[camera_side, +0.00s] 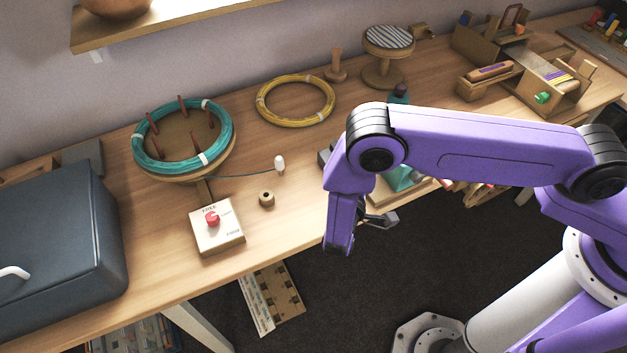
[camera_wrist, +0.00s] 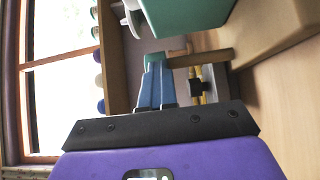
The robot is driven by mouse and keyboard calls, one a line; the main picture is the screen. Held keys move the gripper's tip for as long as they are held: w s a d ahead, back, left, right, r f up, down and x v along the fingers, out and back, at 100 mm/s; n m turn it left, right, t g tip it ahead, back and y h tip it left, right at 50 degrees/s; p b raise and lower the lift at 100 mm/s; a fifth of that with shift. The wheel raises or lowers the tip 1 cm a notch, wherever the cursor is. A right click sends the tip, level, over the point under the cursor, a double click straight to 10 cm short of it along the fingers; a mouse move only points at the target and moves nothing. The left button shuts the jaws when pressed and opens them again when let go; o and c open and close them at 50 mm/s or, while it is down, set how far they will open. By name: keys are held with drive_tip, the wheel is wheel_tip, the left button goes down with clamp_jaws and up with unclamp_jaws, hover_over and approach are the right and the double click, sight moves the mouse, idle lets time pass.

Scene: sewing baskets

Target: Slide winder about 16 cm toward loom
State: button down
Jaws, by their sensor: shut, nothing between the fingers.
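Neither a winder nor a loom can be named for sure. A round wooden stand with upright pegs (camera_side: 188,170) carries a teal coil at the left of the bench and may be the winder. In the wrist view my gripper (camera_wrist: 156,72) has its blue-grey fingers together, with nothing seen between them. Their tips are close to a teal piece and a wooden bar (camera_wrist: 203,58); contact cannot be told. In the side view my arm hides most of the gripper and the area around it. A teal part on a wooden base (camera_side: 398,180) shows partly behind my arm.
A control box with a red knob (camera_side: 217,227) and a small wooden ring (camera_side: 266,199) stand near the front edge. A yellow coil (camera_side: 296,101), a striped round stool (camera_side: 388,55) and wooden organisers (camera_side: 525,70) stand farther back. A dark case (camera_side: 55,245) fills the left.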

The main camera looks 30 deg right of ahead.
drive_tip(key=d, duration=0.4)
drive_tip(key=shift+d, duration=0.4)
drive_tip(key=shift+a, duration=0.6)
drive_tip(key=w+a+v, duration=0.1)
drive_tip(key=v, duration=1.1)
drive_tip(key=shift+w+a, duration=0.2)
